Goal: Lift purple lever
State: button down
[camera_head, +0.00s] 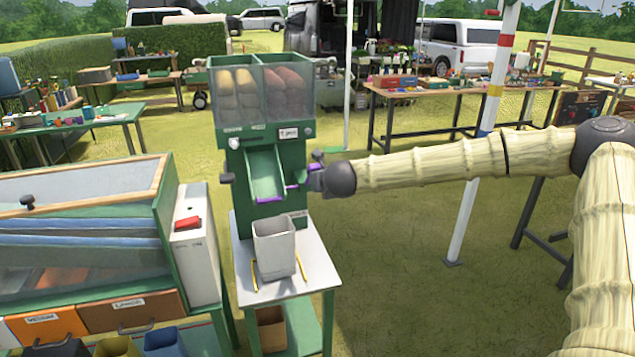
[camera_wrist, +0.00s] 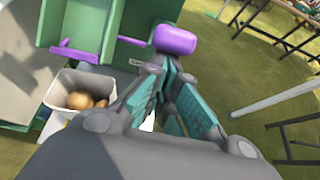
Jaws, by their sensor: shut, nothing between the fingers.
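In the head view my gripper (camera_head: 316,180) is beside the dispenser's right side, partly hidden by my wrist.
A purple bar (camera_wrist: 75,50) crosses the chute's lower edge. Below it a grey bin (camera_head: 273,250) stands on a small white-topped table (camera_head: 312,265); potatoes (camera_wrist: 85,98) lie in it. A white pole (camera_head: 466,200) stands at right. A glass-topped sorting machine (camera_head: 85,220) stands left.

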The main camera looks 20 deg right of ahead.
jog(key=s+a+r+b, duration=0.1)
jog(key=s+b, duration=0.3)
jog(key=s, duration=0.7)
jog(key=shift+r+b, duration=0.3)
jog(key=shift+r, duration=0.6)
jog(key=shift+s, duration=0.1)
